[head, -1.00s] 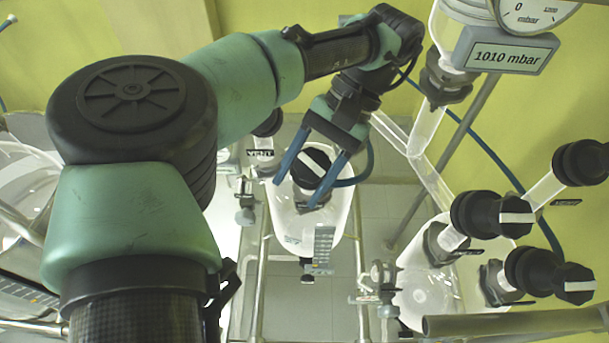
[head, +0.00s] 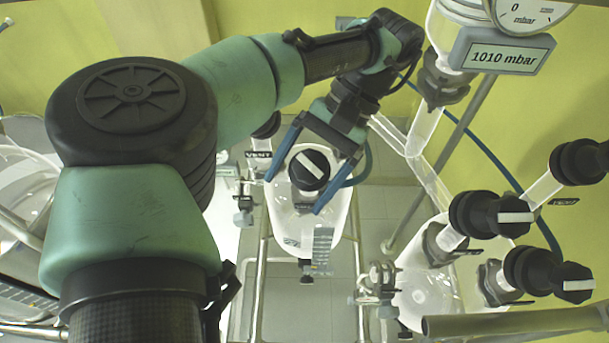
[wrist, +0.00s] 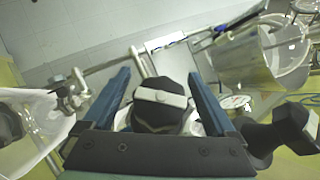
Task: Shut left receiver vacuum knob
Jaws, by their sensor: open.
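The left receiver's vacuum knob (head: 309,168) is black with a white bar on its face. It sits on the top of a glass receiver (head: 334,222) in the middle of the head view, and its bar runs diagonally from upper left to lower right. My gripper (head: 295,194) is open, with one blue finger on each side of the knob. In the wrist view the knob (wrist: 160,102) lies between the two spread fingers (wrist: 158,76), its bar nearly crosswise. I see gaps on both sides, so the fingers appear not to pinch it.
A black vent knob (head: 267,125) is close behind the left finger. More black knobs with white bars (head: 502,216) stand on the right receiver. A gauge with a 1010 mbar display (head: 503,55) hangs at upper right. Metal clamps (head: 378,285) and rods flank the receivers.

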